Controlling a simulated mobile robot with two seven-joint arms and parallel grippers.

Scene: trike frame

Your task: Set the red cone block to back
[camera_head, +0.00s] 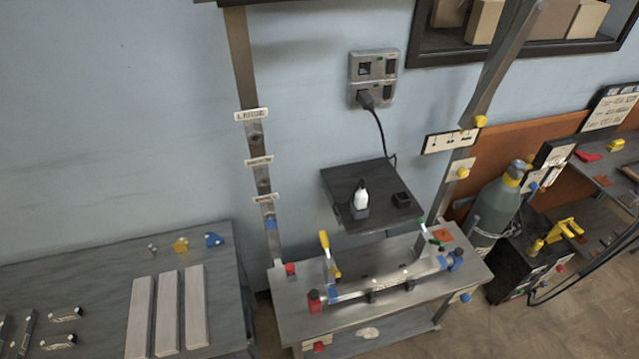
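A small red block (290,269) stands at the back left of the grey fixture table (295,332). A second red piece (314,301) sits at the left end of the silver tube (360,289), near the table's front. I cannot tell at this size which of the two is the cone block, or whether either has a cone. Blue pieces sit beside the tube's ends. Neither of my grippers is in view.
The left bench holds pale bars (167,312). A gas cylinder (492,215) stands at the right.

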